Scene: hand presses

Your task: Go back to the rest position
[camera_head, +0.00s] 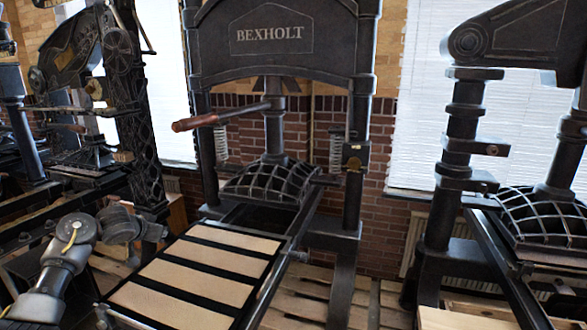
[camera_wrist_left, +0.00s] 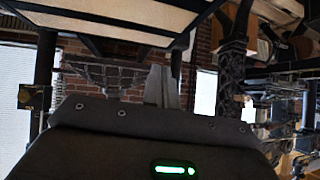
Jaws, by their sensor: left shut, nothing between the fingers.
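My left arm (camera_head: 68,255) comes in at the lower left of the head view, beside the extended bed of the middle press. My left gripper (camera_wrist_left: 162,86) shows in the left wrist view as two grey fingers closed together, holding nothing. Its dark body with a green light fills the bottom of that view. The fingers are clear of the press. My right arm and gripper are in neither view.
The black BEXHOLT press (camera_head: 270,40) stands in the middle, its wooden-gripped handle (camera_head: 195,122) pointing left. Its bed (camera_head: 195,275) with pale strips juts toward me. Another press (camera_head: 462,130) stands right, and more stand left (camera_head: 120,80). Pallets (camera_head: 295,300) lie on the floor.

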